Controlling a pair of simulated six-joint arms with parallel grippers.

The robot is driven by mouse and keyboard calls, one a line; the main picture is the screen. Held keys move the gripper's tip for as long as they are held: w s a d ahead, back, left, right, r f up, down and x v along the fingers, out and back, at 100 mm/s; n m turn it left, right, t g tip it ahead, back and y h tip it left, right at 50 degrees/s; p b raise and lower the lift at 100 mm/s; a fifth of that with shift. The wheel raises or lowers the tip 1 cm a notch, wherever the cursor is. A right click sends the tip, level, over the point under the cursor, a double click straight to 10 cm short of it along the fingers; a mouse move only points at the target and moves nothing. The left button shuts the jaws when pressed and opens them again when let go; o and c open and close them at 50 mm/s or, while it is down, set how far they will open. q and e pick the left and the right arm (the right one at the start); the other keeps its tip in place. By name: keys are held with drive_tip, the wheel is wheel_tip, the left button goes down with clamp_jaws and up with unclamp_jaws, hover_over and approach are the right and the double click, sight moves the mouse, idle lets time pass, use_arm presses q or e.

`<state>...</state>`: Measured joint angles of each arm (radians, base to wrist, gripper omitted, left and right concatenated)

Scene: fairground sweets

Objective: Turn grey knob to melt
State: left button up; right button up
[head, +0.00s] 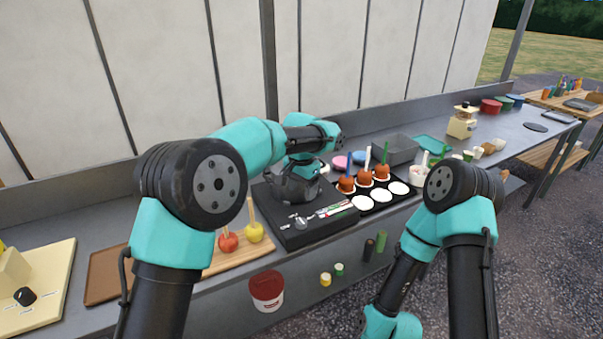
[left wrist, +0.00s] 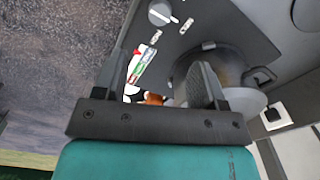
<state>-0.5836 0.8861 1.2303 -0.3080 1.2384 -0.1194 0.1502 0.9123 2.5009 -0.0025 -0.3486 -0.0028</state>
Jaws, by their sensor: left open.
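The grey knob (head: 300,223) sits on the front left of the black cooker (head: 296,238), and a dark pot (head: 292,188) stands behind it. In the left wrist view the knob (left wrist: 161,12) shows at the top edge with a pale pointer line. In the head view, the left gripper's fingers are hard to make out against the pot. My right gripper is out of view.
A coloured strip (head: 336,209) lies on the cooker right of the knob. A black tray (head: 385,208) with toffee apples and white rounds stands to its right. A wooden board (head: 240,262) with two apples on sticks is to its left. A red-lidded tub (head: 267,288) hangs in front.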

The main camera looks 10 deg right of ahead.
use_arm(q)
wheel_tip(320, 180, up, 5)
drive_tip(key=shift+r, duration=0.15)
idle(0.3)
